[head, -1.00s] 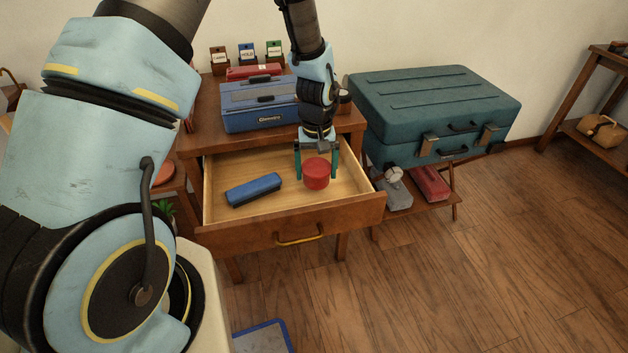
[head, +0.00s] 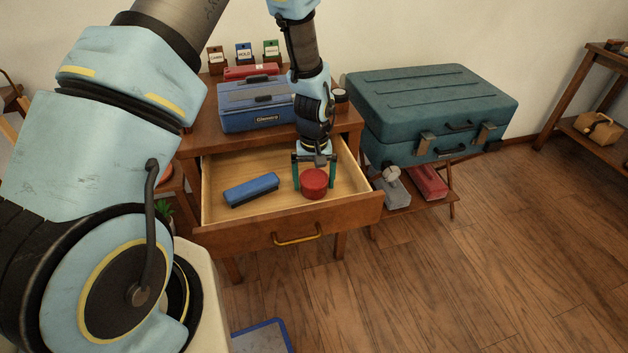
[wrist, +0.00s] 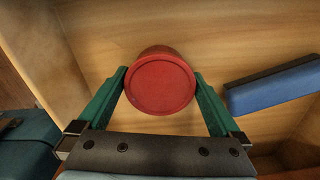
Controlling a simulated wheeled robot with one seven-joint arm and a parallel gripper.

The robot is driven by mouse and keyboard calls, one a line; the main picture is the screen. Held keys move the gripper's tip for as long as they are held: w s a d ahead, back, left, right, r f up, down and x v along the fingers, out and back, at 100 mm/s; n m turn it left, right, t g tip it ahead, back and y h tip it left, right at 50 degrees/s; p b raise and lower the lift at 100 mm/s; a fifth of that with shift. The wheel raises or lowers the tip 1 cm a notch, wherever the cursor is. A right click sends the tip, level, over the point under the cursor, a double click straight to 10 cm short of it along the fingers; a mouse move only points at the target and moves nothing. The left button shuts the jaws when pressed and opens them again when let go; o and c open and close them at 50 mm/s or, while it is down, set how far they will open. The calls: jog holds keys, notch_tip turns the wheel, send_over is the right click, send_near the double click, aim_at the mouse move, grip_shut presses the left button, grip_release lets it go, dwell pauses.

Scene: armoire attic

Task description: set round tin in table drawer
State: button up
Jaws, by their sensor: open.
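The red round tin (head: 314,184) sits in the open table drawer (head: 346,214), right of the drawer's middle. It also shows in the wrist view (wrist: 160,84), its flat lid facing the camera. My gripper (head: 314,178) is open, with its green fingers on either side of the tin. In the wrist view the fingertips (wrist: 160,82) reach the tin's left and right sides; I cannot tell whether they touch it. The drawer is pulled out from the wooden table, with its yellow handle in front.
A blue toolbox (head: 256,106) stands on the tabletop behind. A large teal suitcase (head: 432,112) is to the right, on a stand. Bare drawer floor lies around the tin.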

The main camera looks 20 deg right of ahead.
aim_at(314, 178)
notch_tip(314, 178, up, 12)
jog(key=b, duration=0.1)
jog(key=w+a+r+n, duration=0.1)
jog(key=a+r, duration=0.3)
jog(key=a, duration=0.5)
jog(key=w+a+r, duration=0.1)
jog(key=a+r, duration=0.3)
jog(key=a, duration=0.5)
jog(key=s+a+r, duration=0.1)
jog(key=s+a, duration=0.1)
jog(key=a, duration=0.4)
jog(key=s+a+r+n+t, duration=0.1)
jog(key=s+a, duration=0.2)
jog(key=a, duration=0.3)
jog(key=shift+s+a+r+t, duration=0.15)
jog(key=shift+s+r+t, duration=0.15)
jog(key=shift+s+r, duration=0.1)
notch_tip(314, 178, up, 6)
jog(key=p, duration=0.5)
jog(key=shift+w+f, duration=0.1)
jog(key=shift+f, duration=0.15)
